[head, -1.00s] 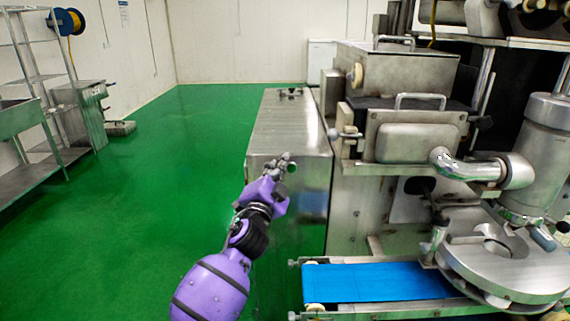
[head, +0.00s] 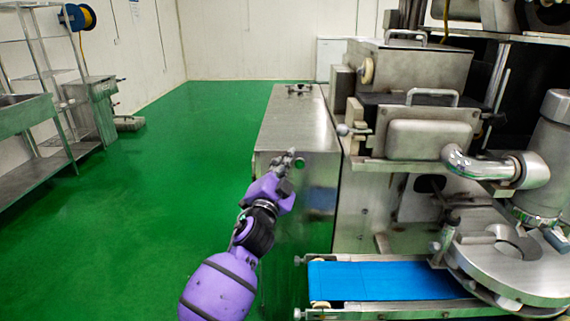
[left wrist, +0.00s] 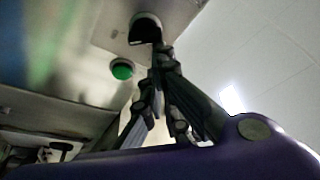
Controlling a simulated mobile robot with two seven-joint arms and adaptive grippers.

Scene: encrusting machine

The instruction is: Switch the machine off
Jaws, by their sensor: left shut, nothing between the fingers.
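The encrusting machine (head: 430,140) stands at the right of the head view, with a steel cabinet (head: 290,130) at its left. A green button (head: 299,163) is on the cabinet's near face; it also shows in the left wrist view (left wrist: 122,69). Beside it in the wrist view is a black knob in a pale ring (left wrist: 145,28). My left gripper (head: 290,155) is shut and empty in front of this face. Its fingertips (left wrist: 163,55) overlap the knob's edge in the wrist view; I cannot tell whether they touch. My right gripper is not in view.
A blue conveyor belt (head: 385,281) juts out low in front of the machine, right of my left arm. Steel shelving (head: 40,120) stands at the far left. The green floor (head: 170,200) between is open.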

